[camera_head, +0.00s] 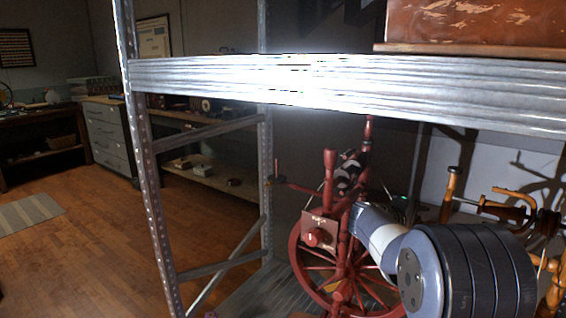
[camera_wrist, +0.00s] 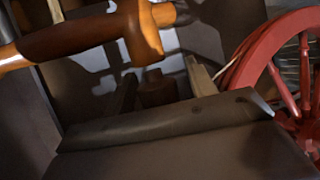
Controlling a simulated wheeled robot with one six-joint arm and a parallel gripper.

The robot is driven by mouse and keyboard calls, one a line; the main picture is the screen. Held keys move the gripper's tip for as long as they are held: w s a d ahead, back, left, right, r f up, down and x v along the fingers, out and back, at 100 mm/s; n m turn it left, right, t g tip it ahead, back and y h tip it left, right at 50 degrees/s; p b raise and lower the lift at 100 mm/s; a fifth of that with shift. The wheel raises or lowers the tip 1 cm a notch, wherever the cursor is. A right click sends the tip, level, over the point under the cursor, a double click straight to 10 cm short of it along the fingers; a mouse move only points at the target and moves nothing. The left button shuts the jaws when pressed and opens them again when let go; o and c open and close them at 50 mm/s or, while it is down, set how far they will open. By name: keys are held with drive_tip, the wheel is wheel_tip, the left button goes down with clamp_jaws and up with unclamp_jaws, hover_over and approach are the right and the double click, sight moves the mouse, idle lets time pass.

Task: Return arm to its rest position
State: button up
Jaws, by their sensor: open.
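My arm (camera_head: 465,270) shows in the head view at the lower right, reaching into the shelf bay below the metal beam. Its far end is hidden behind its own links and beside a red spinning wheel (camera_head: 335,250). In the wrist view, my gripper (camera_wrist: 163,85) shows its dark body across the bottom and two fingers set apart. It is open, and I see nothing held in it. An orange-brown wooden turned piece (camera_wrist: 80,42) lies just beyond the fingers; I cannot tell if they touch. The red wheel (camera_wrist: 262,75) stands at the right.
A metal shelf beam (camera_head: 340,85) crosses above my arm, with an upright post (camera_head: 140,150) at the left. A wooden spinning wheel (camera_head: 500,210) stands at the right. A copper-brown box (camera_head: 470,25) sits on the upper shelf. Open wooden floor (camera_head: 90,240) lies at the left.

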drive_tip(key=shift+m+t+h+b, duration=0.5)
drive_tip(key=shift+t+h+b, duration=0.6)
drive_tip(key=shift+b, duration=3.05)
drive_tip(key=shift+b, duration=0.4)
drive_tip(key=h+b, duration=0.1)
drive_tip(key=b, duration=0.2)
drive_tip(key=m+t+h+b, duration=0.1)
drive_tip(key=h+b, duration=0.1)
drive_tip(key=b, duration=0.1)
drive_tip(key=shift+r+b, duration=0.25)
drive_tip(key=shift+b, duration=0.1)
drive_tip(key=shift+r+p+v, duration=0.2)
drive_tip(key=shift+p+v, duration=0.45)
drive_tip(key=shift+v, duration=1.95)
drive_tip(key=shift+s, duration=0.1)
